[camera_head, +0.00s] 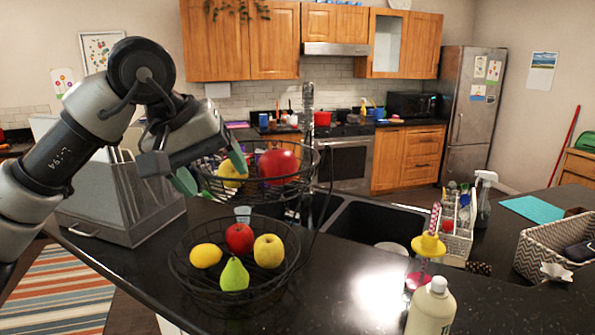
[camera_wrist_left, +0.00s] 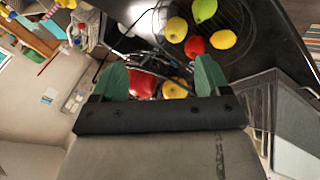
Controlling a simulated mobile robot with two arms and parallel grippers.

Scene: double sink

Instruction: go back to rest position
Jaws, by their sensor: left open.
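My left gripper (camera_head: 212,170) reaches in from the left with its green fingertips apart, at the left side of the upper wire basket (camera_head: 292,184). In the left wrist view, the gripper (camera_wrist_left: 162,76) has a large red fruit (camera_wrist_left: 143,85) and a yellow fruit (camera_wrist_left: 173,90) showing between its fingers, in the upper basket. I cannot tell if the fingers touch either fruit; nothing is clearly held. The lower wire basket (camera_head: 186,284) holds a red apple (camera_head: 239,238), a yellow apple (camera_head: 268,250), a lemon (camera_head: 206,256) and a green pear (camera_head: 234,274). My right gripper is not in view.
A grey bread box (camera_head: 120,215) stands left of the baskets. The black double sink (camera_head: 375,225) lies behind them. A pale bottle (camera_head: 431,306), a yellow-and-pink stand (camera_head: 428,246) and a patterned basket (camera_head: 548,250) are at the right. The front middle counter is clear.

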